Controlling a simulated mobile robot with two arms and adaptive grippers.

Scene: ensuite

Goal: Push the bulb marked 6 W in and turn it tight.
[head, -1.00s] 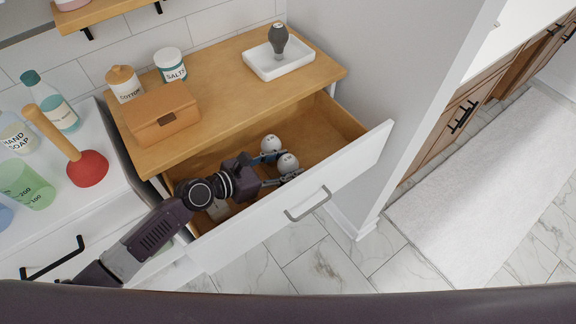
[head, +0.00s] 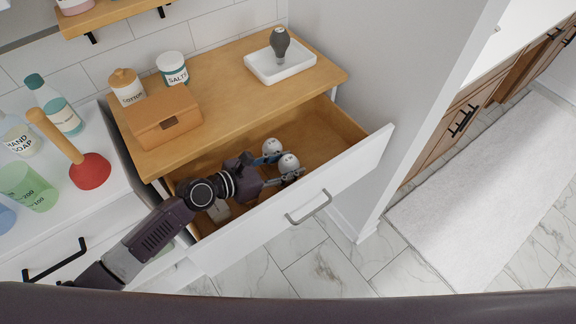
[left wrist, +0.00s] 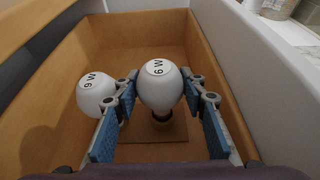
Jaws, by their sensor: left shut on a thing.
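The white bulb marked 6 W (left wrist: 160,88) stands in the open drawer, between the fingers of my left gripper (left wrist: 163,82). The fingers are shut on its sides. In the left wrist view its dark neck meets a dark holder (left wrist: 162,122) on a brown base plate (left wrist: 178,132); how deep it sits is hidden. In the head view the held bulb (head: 289,163) is the nearer of two. A second white bulb (left wrist: 96,93), which seems marked 9 W, stands to the left, apart from the held one and just outside a finger. My right gripper is not in view.
The drawer's white front (head: 335,185) and its wooden walls close in around my left gripper. A brown box (head: 165,118) sits above the drawer's left part.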

